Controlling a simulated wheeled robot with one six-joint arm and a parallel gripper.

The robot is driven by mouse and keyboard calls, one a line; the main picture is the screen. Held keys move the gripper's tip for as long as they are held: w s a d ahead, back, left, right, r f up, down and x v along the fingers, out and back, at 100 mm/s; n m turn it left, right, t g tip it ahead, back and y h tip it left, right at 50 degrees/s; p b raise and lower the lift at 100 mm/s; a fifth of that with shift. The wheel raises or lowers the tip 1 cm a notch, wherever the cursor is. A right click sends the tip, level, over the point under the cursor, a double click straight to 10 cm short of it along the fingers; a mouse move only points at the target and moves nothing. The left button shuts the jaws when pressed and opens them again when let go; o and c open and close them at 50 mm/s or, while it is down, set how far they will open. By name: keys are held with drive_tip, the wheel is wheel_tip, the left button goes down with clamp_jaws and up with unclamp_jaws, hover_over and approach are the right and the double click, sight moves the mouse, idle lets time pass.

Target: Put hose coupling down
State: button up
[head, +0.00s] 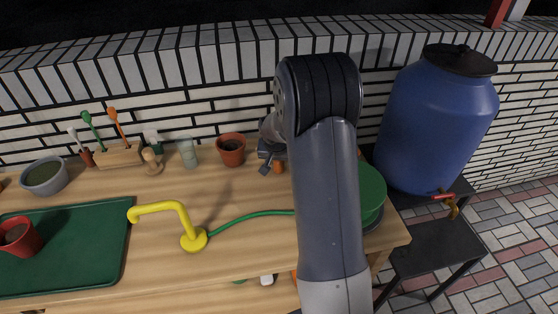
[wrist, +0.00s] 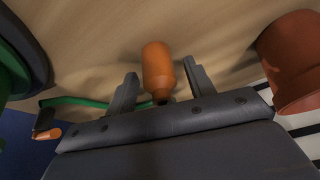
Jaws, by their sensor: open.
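The hose coupling (wrist: 158,70) is orange and lies on the wooden table between my open fingers in the wrist view. A gap shows on each side of it. In the head view a small orange part of the coupling (head: 279,168) shows beside my gripper (head: 266,162), near the back of the table. My gripper also shows in the wrist view (wrist: 161,88), its two fingers spread. A green hose (wrist: 85,102) runs behind the fingers to the coupling's near end. The join is partly hidden by my gripper.
A terracotta pot (head: 231,150) stands left of my gripper. A green reel (head: 371,190) is at the right, partly behind my arm. A green tray (head: 70,265) lies left; a blue barrel (head: 435,120) stands right.

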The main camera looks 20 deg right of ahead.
drive_tip(key=v, duration=1.2)
drive_tip(key=shift+r, duration=0.15)
